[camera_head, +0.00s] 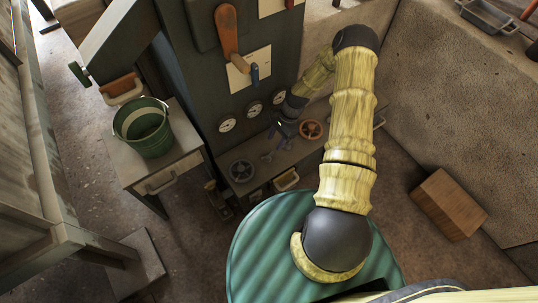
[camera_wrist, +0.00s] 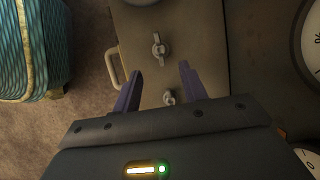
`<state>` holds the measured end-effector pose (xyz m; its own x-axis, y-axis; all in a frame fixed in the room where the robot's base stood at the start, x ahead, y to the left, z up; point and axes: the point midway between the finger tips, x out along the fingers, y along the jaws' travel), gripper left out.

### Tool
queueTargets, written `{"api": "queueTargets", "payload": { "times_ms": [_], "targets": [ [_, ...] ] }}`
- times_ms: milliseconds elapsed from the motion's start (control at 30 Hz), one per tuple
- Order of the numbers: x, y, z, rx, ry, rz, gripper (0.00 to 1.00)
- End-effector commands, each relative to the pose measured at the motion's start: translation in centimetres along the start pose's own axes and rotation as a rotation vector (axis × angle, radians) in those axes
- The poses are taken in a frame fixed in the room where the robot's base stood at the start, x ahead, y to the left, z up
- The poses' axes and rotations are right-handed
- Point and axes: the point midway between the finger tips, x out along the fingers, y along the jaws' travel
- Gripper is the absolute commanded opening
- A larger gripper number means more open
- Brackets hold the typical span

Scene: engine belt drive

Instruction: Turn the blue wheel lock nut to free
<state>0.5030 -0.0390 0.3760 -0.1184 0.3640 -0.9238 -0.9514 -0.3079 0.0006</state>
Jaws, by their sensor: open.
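Two spoked wheels stand on the ledge of the cabinet in the head view: a dark grey-blue wheel (camera_head: 242,171) and an orange-brown wheel (camera_head: 311,130). I cannot tell for sure that the dark one is blue. A small metal wing nut (camera_head: 267,157) lies beside the dark wheel and shows whole in the wrist view (camera_wrist: 160,48). A second nut (camera_wrist: 169,97) is lower, partly hidden by my gripper body. My gripper (camera_wrist: 157,70) is open and empty above the ledge, its purple fingers either side of the nuts' line; contact is not visible. It is small in the head view (camera_head: 280,137).
A pale drawer handle (camera_wrist: 115,66) is left of the fingers. A green bucket (camera_head: 147,128) stands on a side table. A brown box (camera_head: 447,204) lies right.

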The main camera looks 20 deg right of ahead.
Motion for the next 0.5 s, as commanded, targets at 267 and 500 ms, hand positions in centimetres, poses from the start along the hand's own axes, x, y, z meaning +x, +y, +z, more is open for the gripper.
{"api": "queueTargets", "payload": {
  "times_ms": [267,500],
  "targets": [
    [5.3,0.0,0.0,-0.002,-0.002,0.002,0.43],
    [8.2,0.0,0.0,-0.001,0.0,0.0,0.43]
  ]
}}
